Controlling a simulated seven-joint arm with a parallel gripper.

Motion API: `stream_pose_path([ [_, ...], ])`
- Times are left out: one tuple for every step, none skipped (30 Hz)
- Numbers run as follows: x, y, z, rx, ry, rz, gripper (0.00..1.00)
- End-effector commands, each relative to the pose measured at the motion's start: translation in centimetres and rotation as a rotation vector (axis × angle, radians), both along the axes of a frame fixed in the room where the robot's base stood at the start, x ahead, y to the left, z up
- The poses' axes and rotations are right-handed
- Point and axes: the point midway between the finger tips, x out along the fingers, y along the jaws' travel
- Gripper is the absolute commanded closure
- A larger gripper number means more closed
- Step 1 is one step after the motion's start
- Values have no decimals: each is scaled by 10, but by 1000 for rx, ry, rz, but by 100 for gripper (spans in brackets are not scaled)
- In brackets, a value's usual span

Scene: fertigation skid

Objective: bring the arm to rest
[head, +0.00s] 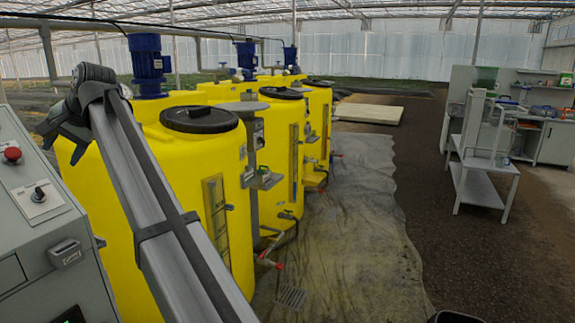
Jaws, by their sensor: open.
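My arm reaches from the bottom of the head view up to the upper left, in front of the yellow tanks.
A grey cabinet (30,225) with a red button (12,154) stands close at left. Several yellow tanks, the nearest with a black lid (199,119), carry blue motors (146,65). A white cart (480,180) stands right.

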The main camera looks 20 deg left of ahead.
Motion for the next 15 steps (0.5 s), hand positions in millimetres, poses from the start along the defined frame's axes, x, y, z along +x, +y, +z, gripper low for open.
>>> stream_pose_path([
  [1,-7,-5,11,-58,32,43],
  [1,-11,-7,18,-95,52,43],
  [2,-17,-12,24,-145,78,43],
  [2,-23,-15,29,-182,98,43],
  [2,-29,-19,33,-221,116,43],
  [1,-39,-27,36,-270,140,43],
  [2,-45,-38,32,-306,158,43],
  [2,-49,-50,26,-336,176,43],
  [3,-53,-67,15,-365,194,43],
  [4,-55,-79,7,-385,207,43],
  [5,-58,-91,-1,-401,218,43],
  [6,-62,-108,-14,-420,233,43],
  [7,-65,-121,-24,-434,242,43],
  [10,-68,-134,-36,-445,250,43],
  [13,-73,-152,-52,-459,260,43],
])
